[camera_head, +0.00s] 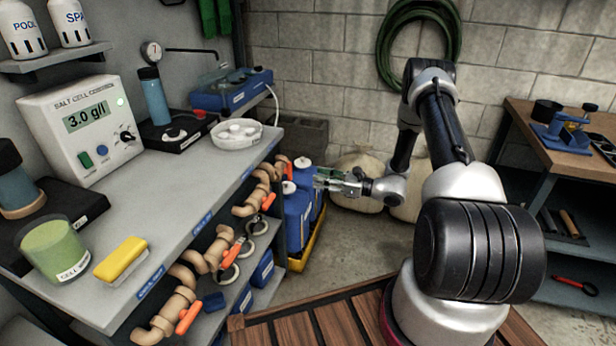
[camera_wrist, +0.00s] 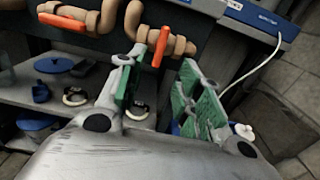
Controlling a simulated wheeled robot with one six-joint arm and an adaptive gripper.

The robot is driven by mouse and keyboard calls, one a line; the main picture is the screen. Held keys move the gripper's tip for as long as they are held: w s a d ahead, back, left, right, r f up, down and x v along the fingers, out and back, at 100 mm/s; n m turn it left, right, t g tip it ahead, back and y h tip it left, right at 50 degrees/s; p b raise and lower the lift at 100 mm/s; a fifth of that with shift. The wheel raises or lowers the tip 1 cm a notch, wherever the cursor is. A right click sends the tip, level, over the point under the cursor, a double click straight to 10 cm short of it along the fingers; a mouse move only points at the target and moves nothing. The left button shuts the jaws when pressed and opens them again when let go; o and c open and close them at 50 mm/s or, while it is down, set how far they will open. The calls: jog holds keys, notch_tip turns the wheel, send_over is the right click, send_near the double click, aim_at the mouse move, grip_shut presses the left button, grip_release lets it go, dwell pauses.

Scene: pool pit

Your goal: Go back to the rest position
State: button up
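My gripper (camera_head: 338,181) is in the middle of the head view, out over the floor to the right of the shelf bench. It points left toward the bench's pipework. In the wrist view my gripper (camera_wrist: 160,95) shows its two green-padded fingers spread apart with nothing between them. My arm stands bent at the right of the head view, with its elbow up near the back wall.
The grey bench (camera_head: 185,225) at left carries a salt cell box (camera_head: 85,125), a green cup (camera_head: 52,248) and a yellow block (camera_head: 121,260). Orange-handled pipes (camera_wrist: 158,47) line its side. Blue jugs (camera_head: 297,212) stand below my gripper. A workbench (camera_head: 560,140) stands at right.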

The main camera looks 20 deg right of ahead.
jog(key=shift+s+d, duration=0.45)
jog(key=shift+d, duration=0.15)
